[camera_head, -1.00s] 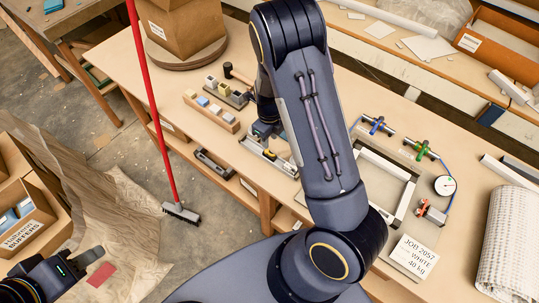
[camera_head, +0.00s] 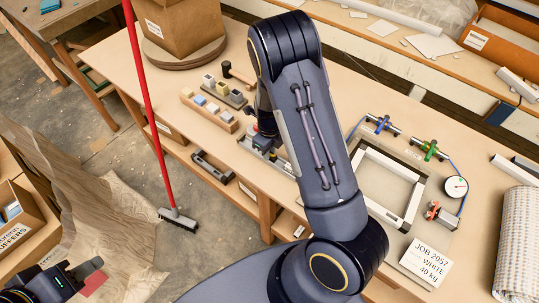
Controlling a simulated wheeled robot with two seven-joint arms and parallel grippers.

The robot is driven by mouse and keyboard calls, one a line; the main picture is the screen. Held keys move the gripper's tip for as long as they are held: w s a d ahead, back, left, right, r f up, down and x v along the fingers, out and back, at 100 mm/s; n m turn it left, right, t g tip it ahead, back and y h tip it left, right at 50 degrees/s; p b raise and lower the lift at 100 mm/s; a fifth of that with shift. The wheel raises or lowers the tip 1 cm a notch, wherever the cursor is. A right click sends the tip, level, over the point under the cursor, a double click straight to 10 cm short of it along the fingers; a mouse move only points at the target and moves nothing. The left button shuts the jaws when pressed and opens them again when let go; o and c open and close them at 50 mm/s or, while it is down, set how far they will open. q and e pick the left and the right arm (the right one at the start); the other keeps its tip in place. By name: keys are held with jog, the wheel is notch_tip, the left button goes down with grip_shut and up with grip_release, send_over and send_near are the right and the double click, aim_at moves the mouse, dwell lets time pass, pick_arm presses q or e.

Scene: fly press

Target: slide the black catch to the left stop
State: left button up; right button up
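A grey metal rail-like fixture (camera_head: 280,163) lies near the front edge of the workbench. My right arm reaches over the bench from the bottom middle, and its gripper (camera_head: 262,140) points down at the left part of this fixture. The wrist and forearm hide much of that spot. The black catch cannot be told apart from the dark parts around the fingertips, and whether the fingers are open or touch it is too small to tell. My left gripper (camera_head: 92,268) is low at the left, away from the bench, above the floor and a brown sheet.
A wooden block rack (camera_head: 210,113), small coloured blocks and a mallet (camera_head: 238,74) stand left of the fixture. A white frame (camera_head: 388,186), clamps and a dial gauge (camera_head: 456,187) lie right of my forearm. A red-handled broom (camera_head: 150,115) leans at the bench's front left.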

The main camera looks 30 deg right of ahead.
jog(key=shift+c, duration=1.2)
jog(key=shift+c, duration=0.4)
jog(key=shift+w+a, duration=0.25)
jog(key=shift+w, duration=0.3)
jog(key=shift+w+a, duration=0.25)
jog(key=shift+w, duration=0.25)
jog(key=shift+w, duration=0.1)
jog(key=shift+w+a, duration=0.25)
jog(key=shift+w, duration=0.25)
jog(key=shift+w+a, duration=0.2)
jog(key=shift+w, duration=0.3)
jog(key=shift+w, duration=0.1)
jog(key=shift+w+a, duration=0.25)
jog(key=shift+w, duration=0.3)
jog(key=shift+w+a, duration=0.2)
jog(key=shift+w, duration=0.3)
